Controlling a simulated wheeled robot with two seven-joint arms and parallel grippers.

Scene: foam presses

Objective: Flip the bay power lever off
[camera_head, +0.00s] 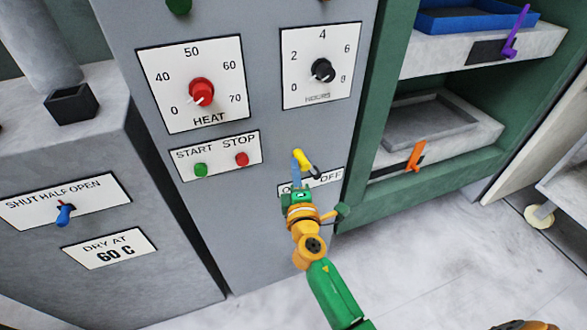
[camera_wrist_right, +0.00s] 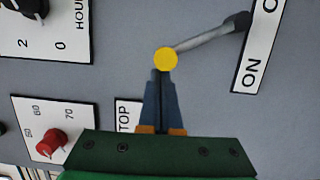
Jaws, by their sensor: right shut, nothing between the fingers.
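The bay power lever has a yellow knob (camera_head: 299,155) and leans up and to the left above the white ON/OFF plate (camera_head: 328,179) on the grey panel. The right wrist view shows its grey rod (camera_wrist_right: 204,37), running from a dark pivot to the round yellow end (camera_wrist_right: 166,60). My right gripper (camera_head: 296,156) is shut and empty, with its blue fingers beside the knob's left side. In the right wrist view its fingertips (camera_wrist_right: 162,72) are at the yellow end; I cannot tell if they touch. The gripper hides part of the word ON in the head view. My left gripper is out of view.
The red HEAT knob (camera_head: 201,92), black HOURS knob (camera_head: 322,70), green START button (camera_head: 201,170) and red STOP button (camera_head: 242,159) share the panel. A green rack with trays (camera_head: 430,122) stands to the right. The floor (camera_head: 440,260) below is mostly clear.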

